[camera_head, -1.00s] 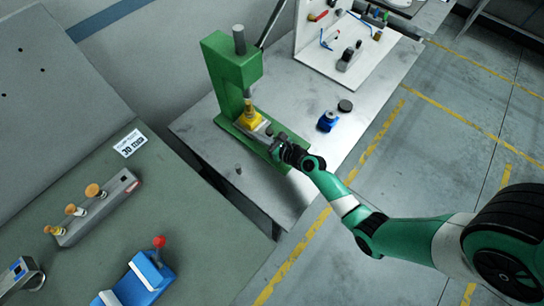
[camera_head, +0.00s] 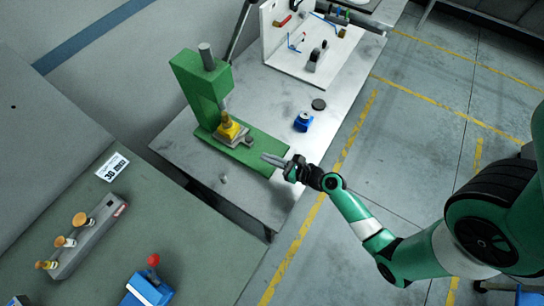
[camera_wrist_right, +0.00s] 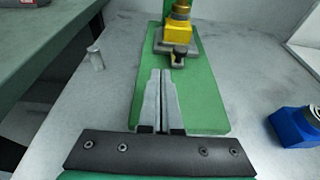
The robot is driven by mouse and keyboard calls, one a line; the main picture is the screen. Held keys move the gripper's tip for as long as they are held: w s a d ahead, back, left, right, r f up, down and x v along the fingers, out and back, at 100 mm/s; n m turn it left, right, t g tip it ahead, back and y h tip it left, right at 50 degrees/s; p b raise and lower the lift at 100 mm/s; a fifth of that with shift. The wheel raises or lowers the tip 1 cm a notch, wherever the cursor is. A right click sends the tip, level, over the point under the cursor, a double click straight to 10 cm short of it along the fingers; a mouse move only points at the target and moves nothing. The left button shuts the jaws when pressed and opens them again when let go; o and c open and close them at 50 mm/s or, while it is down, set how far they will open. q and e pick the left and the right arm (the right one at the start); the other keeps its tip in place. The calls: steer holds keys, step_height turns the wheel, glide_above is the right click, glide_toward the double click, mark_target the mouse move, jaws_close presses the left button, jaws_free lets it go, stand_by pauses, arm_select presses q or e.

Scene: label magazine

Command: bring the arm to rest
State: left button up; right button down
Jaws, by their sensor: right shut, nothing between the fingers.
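My right gripper (camera_head: 274,160) is over the front end of the green press base (camera_head: 262,150), shut and empty. In the right wrist view its two fingers (camera_wrist_right: 161,88) lie side by side, pointing toward a yellow fixture with a grey clamp (camera_wrist_right: 178,42). That yellow fixture (camera_head: 229,129) sits on the press base under the green press column (camera_head: 201,90), apart from the fingertips. My right arm reaches in from the right of the head view. My left gripper is not in view.
A blue block (camera_head: 303,122) and a black disc (camera_head: 319,104) stand on the grey table (camera_head: 270,85) beyond the press. A small grey peg (camera_head: 223,178) stands near its left edge. A green-topped bench (camera_head: 190,235) holds a rack of stamps (camera_head: 88,235) and a blue device (camera_head: 148,290).

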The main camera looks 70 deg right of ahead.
steer(key=shift+s+r, duration=0.2)
steer(key=shift+s, duration=0.3)
